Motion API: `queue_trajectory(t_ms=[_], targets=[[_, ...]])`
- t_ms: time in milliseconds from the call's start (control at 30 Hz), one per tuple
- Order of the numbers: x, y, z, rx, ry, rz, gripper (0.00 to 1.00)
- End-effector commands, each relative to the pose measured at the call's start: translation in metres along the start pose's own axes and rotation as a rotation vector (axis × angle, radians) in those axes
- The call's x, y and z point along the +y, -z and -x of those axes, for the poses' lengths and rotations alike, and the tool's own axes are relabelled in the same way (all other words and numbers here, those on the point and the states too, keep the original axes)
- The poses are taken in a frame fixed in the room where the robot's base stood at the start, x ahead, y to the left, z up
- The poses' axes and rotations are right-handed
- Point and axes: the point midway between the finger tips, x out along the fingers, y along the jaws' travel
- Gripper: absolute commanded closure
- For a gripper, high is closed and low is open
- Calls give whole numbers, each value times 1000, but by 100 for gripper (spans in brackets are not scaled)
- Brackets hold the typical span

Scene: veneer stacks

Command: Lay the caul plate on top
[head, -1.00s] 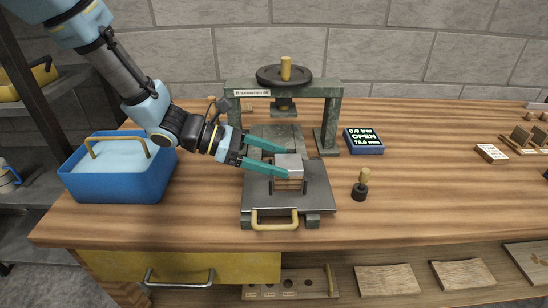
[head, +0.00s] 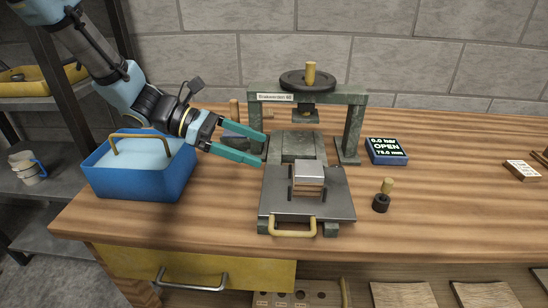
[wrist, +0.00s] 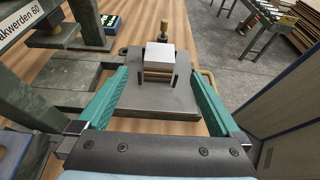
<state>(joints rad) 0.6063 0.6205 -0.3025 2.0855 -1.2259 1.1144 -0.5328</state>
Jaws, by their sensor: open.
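The caul plate (head: 309,172) is a shiny grey metal block. It lies on top of the veneer stack (head: 309,190), which stands between dark upright pins on the press's pulled-out metal tray (head: 278,209). The caul plate also shows in the wrist view (wrist: 160,54), with the brown veneer layers (wrist: 158,74) under it. My gripper (head: 258,147) has teal fingers spread wide and empty. It is to the left of and behind the stack, apart from the plate. In the wrist view the stack stands beyond the open fingers.
The green press frame (head: 353,128) with its black handwheel (head: 307,80) stands behind the tray. A display (head: 386,151) reads 0.0 bar, OPEN, 75.0 mm. A blue bin (head: 133,185) stands at the left, and a small dark knobbed tool (head: 381,203) at the right.

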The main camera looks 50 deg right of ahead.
Motion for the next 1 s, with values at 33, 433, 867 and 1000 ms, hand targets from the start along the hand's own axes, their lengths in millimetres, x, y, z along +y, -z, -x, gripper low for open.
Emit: queue_trajectory(t_ms=[33, 433, 867, 1000], targets=[[1, 1, 7, 1, -3, -1, 0], [0, 0, 21, 1, 0, 0, 0], [-104, 121, 191, 669, 54, -339, 0], [-168, 156, 273, 963, 167, -493, 0]])
